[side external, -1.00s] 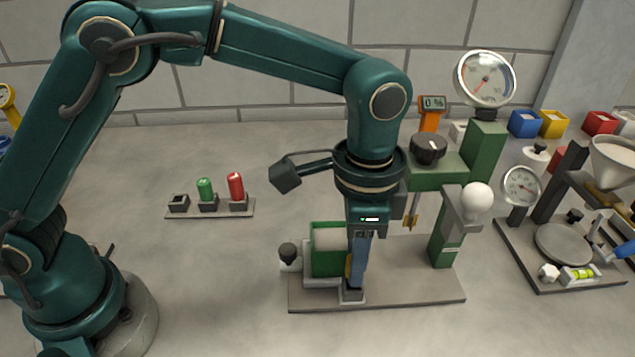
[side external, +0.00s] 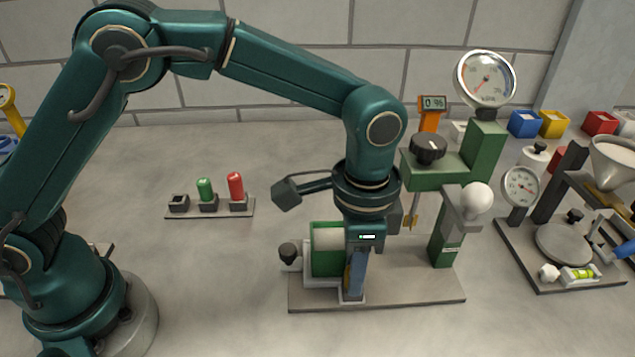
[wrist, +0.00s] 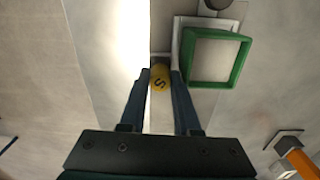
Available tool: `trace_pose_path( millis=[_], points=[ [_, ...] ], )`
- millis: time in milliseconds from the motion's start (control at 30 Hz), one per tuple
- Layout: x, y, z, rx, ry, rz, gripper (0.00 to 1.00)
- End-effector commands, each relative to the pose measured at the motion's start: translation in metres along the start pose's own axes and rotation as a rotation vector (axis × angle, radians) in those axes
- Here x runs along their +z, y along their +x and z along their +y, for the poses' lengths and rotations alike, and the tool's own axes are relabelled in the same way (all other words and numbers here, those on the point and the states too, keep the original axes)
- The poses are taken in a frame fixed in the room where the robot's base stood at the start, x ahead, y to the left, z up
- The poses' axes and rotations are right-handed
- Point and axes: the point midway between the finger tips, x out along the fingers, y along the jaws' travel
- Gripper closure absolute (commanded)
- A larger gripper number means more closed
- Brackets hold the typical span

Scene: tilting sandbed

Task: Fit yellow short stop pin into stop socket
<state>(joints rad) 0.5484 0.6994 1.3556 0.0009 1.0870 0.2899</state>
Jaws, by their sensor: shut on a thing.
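My gripper (side external: 354,290) points straight down at the front of the green-framed sandbed device and is shut on the yellow short stop pin. In the wrist view the pin (wrist: 160,77) sits between the two fingertips, its yellow top marked with a black S. In the side view the fingers mostly hide the pin. The stop socket, a small grey block (side external: 351,299) on the baseplate, is right below the fingertips and partly covered by them. The pin looks upright over or in the socket; I cannot tell how deep it sits.
The green-framed sandbed box (side external: 325,241) stands close beside my fingers, with a dark knob (side external: 288,252) at its left. A pin rack (side external: 210,212) holds a green pin (side external: 205,189), a red pin (side external: 236,186) and one empty slot. A green gauge column (side external: 482,150) stands right.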

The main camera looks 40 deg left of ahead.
Motion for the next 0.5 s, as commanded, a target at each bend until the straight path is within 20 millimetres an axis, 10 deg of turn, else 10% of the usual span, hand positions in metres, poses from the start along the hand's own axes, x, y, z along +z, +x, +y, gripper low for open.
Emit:
trace_pose_path(
  millis=[33, 67, 133, 500],
  points=[
    [0.000, 0.001, 0.000, 0.000, 0.000, -0.001, 1.00],
    [0.000, 0.001, 0.000, 0.000, 0.000, 0.000, 0.58],
    [0.000, 0.001, 0.000, 0.000, 0.000, 0.000, 0.34],
    [-0.001, -0.013, -0.001, -0.003, 0.000, 0.005, 0.34]
  ],
)
